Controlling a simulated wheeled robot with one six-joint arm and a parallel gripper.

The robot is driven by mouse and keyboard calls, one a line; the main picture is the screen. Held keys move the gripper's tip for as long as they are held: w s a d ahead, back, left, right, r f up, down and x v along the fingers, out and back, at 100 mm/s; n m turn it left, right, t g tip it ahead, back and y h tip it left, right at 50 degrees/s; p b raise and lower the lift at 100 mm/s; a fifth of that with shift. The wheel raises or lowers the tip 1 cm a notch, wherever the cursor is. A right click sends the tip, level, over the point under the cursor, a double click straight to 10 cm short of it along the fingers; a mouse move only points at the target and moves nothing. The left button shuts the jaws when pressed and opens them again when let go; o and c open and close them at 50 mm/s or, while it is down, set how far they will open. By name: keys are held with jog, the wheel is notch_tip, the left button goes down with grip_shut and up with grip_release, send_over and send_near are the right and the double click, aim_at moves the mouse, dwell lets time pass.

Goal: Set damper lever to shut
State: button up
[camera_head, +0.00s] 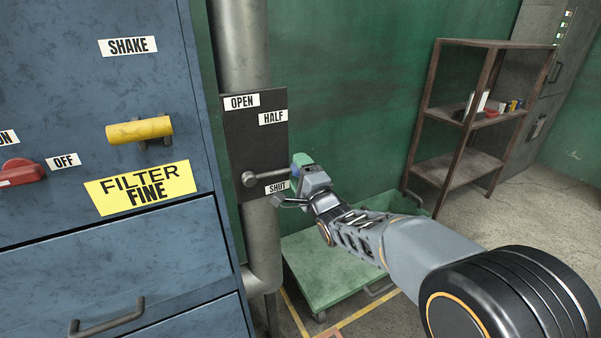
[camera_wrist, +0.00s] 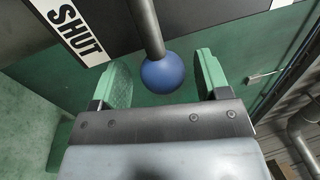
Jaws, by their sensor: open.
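The damper plate (camera_head: 238,143) is dark, fixed on a grey pipe, with OPEN, HALF and SHUT labels from top to bottom. The damper lever (camera_head: 268,176) points right from its round pivot, just above the SHUT label (camera_head: 277,187). Its end is hidden by my gripper (camera_head: 299,175) in the head view. In the wrist view, the lever's rod (camera_wrist: 146,25) ends in a blue ball knob (camera_wrist: 165,75). My gripper's green fingers are open, one on each side of the knob, with gaps showing. The SHUT label also shows at upper left there (camera_wrist: 76,32).
A blue cabinet (camera_head: 80,200) with a yellow handle (camera_head: 139,130), a red lever (camera_head: 20,172) and a drawer handle stands left. A green platform cart (camera_head: 325,262) is on the floor below the plate. A rusty shelf (camera_head: 455,168) stands at back right.

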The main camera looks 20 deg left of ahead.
jog(key=b+v, duration=0.2)
jog(key=v, duration=1.1)
jog(key=shift+s+d, duration=0.3)
jog(key=shift+f, duration=0.1)
